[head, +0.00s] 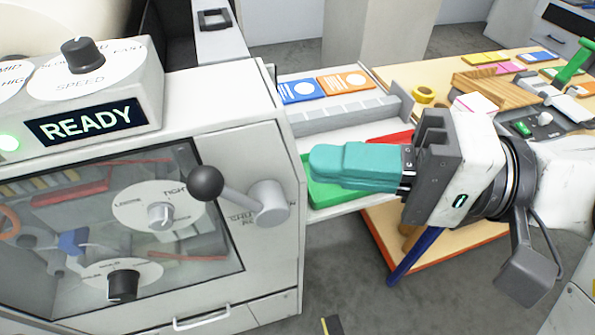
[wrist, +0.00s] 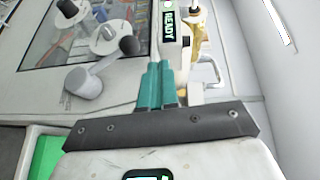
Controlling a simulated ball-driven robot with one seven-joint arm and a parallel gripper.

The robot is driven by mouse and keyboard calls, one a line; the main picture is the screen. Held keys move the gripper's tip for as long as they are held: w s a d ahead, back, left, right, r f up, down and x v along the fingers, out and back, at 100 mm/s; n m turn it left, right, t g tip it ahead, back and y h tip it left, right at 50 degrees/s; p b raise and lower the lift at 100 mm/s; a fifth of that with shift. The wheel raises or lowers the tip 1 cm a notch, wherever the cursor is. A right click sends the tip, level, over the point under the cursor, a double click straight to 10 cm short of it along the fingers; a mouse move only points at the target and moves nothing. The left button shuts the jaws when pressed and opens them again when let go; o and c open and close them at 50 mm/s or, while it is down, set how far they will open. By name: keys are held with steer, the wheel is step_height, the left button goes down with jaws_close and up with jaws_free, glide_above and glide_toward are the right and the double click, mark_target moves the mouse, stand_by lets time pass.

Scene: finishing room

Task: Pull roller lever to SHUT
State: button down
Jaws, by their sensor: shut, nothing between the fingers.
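The roller lever (head: 207,183) has a black ball knob on a grey arm, joined to a round grey hub (head: 268,203) on the white machine's front, at its right edge. The arm points up and left from the hub. Lettering behind the hub is partly hidden and I cannot read it. My gripper (head: 322,162) has teal fingers, shut and empty, to the right of the hub and apart from it in the head view. In the wrist view the fingers (wrist: 158,72) point toward the machine, with the lever knob (wrist: 130,46) just to their left.
The machine's display (head: 85,122) reads READY, with a speed dial (head: 82,60) above it. A window with two more dials lies left of the lever. A green tray (head: 325,192) sits beneath my fingers. A wooden-topped table with cards and tape stands to the right.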

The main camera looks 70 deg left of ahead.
steer(key=shift+w+d+r, duration=0.45)
steer(key=shift+w+d, duration=0.05)
steer(key=shift+w, duration=0.2)
